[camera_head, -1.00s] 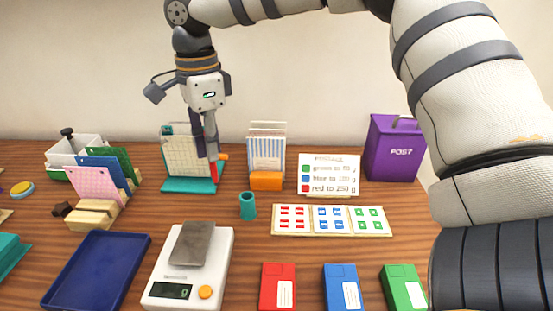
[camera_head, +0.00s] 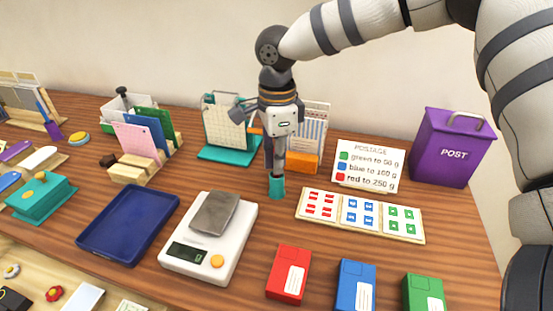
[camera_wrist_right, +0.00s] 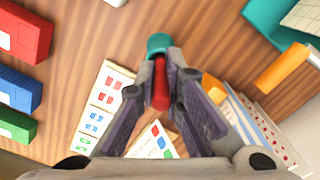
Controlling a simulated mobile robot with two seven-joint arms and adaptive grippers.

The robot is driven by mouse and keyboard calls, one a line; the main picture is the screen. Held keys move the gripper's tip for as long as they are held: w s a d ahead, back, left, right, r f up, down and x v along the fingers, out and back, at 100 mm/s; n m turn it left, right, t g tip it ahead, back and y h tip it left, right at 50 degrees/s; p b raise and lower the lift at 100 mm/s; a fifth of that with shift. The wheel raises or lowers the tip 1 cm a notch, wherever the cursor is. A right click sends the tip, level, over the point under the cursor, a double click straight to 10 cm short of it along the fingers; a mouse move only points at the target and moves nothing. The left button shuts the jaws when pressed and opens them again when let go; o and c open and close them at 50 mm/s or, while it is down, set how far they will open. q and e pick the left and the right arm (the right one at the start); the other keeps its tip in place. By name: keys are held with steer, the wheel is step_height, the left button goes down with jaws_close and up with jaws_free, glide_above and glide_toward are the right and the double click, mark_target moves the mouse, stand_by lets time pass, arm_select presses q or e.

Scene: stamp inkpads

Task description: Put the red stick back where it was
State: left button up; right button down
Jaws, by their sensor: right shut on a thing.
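The red stick (camera_wrist_right: 160,84) shows in the right wrist view, held between the fingers of my right gripper (camera_wrist_right: 170,95). In the wrist view the stick's far end overlaps the near rim of the teal cup (camera_wrist_right: 158,42). The stick is hidden in the head view, and I cannot tell whether its lower end is inside the cup. My left gripper is out of view.
Stamp sheets (camera_head: 360,216) lie right of the cup. A scale (camera_head: 178,256) with a grey plate is in front. A teal calendar stand (camera_head: 218,154) and an orange-based letter holder (camera_head: 303,163) stand behind. A purple post box (camera_head: 452,146) is at right.

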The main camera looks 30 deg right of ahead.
steer(key=c, duration=1.7)
jaws_free()
step_height(320, 180, up, 12)
steer(key=shift+r+p, duration=0.15)
steer(key=shift+p, duration=0.15)
steer(key=shift+s, duration=0.1)
